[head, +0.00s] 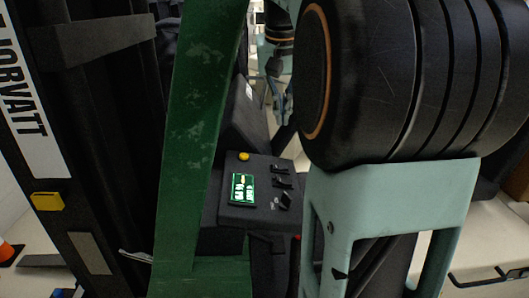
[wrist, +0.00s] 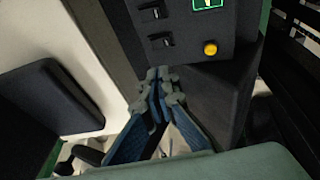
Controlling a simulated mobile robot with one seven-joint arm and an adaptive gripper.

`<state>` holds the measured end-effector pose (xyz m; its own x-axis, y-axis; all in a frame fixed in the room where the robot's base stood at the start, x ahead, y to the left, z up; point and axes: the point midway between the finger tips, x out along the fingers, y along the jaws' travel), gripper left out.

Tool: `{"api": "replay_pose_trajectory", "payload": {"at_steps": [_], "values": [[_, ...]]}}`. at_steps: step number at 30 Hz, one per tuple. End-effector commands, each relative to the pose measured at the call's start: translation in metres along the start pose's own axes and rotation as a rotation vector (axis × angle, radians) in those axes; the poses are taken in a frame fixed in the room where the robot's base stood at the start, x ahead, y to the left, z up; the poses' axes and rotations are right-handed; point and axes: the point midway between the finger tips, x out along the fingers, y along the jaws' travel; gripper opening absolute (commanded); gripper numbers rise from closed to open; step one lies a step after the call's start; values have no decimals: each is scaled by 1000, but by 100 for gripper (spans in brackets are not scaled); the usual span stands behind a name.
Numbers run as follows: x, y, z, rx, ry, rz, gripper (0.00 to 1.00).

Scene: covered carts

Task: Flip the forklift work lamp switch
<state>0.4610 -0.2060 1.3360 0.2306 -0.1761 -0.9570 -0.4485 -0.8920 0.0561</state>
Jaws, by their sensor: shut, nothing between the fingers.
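The forklift's black control panel (head: 245,213) sits beyond the green post. It bears several small black switches, including an upper one (head: 280,168), a middle one (head: 282,183) and a lower one (head: 286,200). I cannot tell which is the work lamp switch. In the wrist view, two black switches, one upper (wrist: 152,12) and one lower (wrist: 159,40), show on the panel (wrist: 185,25). My gripper (wrist: 160,78) is shut and empty, its tips just below the lower switch in the picture, apparently apart from it.
A yellow button (head: 244,156) and a green-lit display (head: 243,189) are on the panel. The green post (head: 195,150) stands left of the panel in the head view. A black seat-like pad (wrist: 50,98) is left in the wrist view.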

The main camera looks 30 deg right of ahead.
Motion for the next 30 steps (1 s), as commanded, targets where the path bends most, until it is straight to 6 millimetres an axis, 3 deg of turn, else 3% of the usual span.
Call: {"api": "replay_pose_trajectory", "payload": {"at_steps": [11, 17, 24, 30], "values": [[7, 0, 0, 0, 0, 0, 0], [40, 0, 1, 0, -4, 0, 0], [92, 0, 1, -1, -4, -1, 0], [123, 3, 7, 0, -1, -1, 0]]}}
